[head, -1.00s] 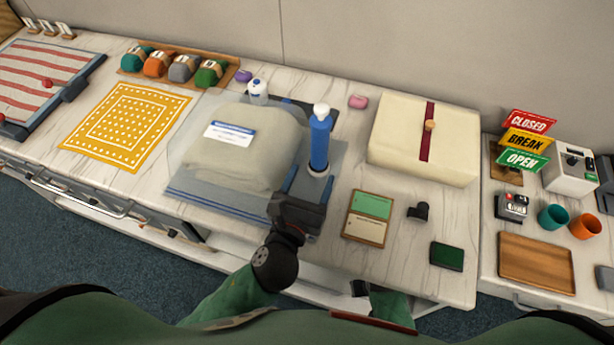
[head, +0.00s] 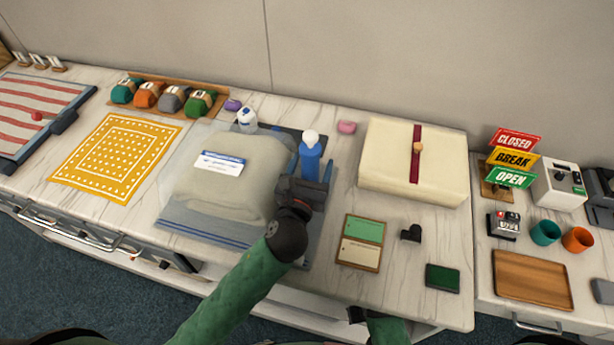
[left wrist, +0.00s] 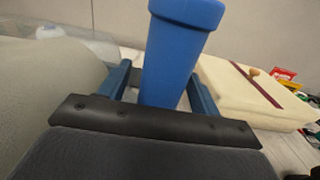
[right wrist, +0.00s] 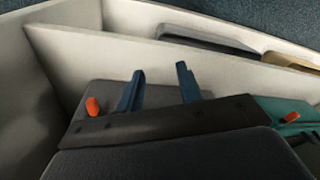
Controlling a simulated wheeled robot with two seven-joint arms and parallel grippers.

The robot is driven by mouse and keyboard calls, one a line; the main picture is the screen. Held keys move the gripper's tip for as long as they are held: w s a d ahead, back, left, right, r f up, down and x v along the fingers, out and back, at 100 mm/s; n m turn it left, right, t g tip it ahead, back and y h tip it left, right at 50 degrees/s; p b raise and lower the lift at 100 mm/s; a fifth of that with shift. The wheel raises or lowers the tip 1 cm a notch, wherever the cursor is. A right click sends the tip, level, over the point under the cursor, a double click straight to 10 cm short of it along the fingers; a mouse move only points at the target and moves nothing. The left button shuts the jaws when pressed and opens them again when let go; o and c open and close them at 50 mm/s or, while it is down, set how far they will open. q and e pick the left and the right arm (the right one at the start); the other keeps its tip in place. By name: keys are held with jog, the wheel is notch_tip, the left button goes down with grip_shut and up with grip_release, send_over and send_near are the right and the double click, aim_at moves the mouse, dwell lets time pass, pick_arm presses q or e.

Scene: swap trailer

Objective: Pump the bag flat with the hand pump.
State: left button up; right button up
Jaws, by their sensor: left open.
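The blue hand pump (head: 310,160) with a white top stands upright at the right side of the bag. The bag (head: 240,195) is clear with blue stripes along its front edge. It bulges around a soft grey-beige bundle and carries a white-and-blue label (head: 219,162). My left gripper (head: 308,175) is open at the pump, hiding its lower part. In the left wrist view the pump body (left wrist: 175,50) stands between the spread fingers (left wrist: 160,85); contact cannot be told. My right gripper (right wrist: 160,85) is open and empty, low by the counter's front.
A cream box (head: 390,180) with a dark red band is right of the pump. A green-and-cream card tray (head: 361,242) and a small black item (head: 411,233) lie in front. A white bottle (head: 247,119) stands behind the bag. A yellow cloth (head: 118,155) lies left.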

pick_arm(q)
jog(key=shift+w+d, duration=0.1)
jog(key=shift+w, duration=0.35)
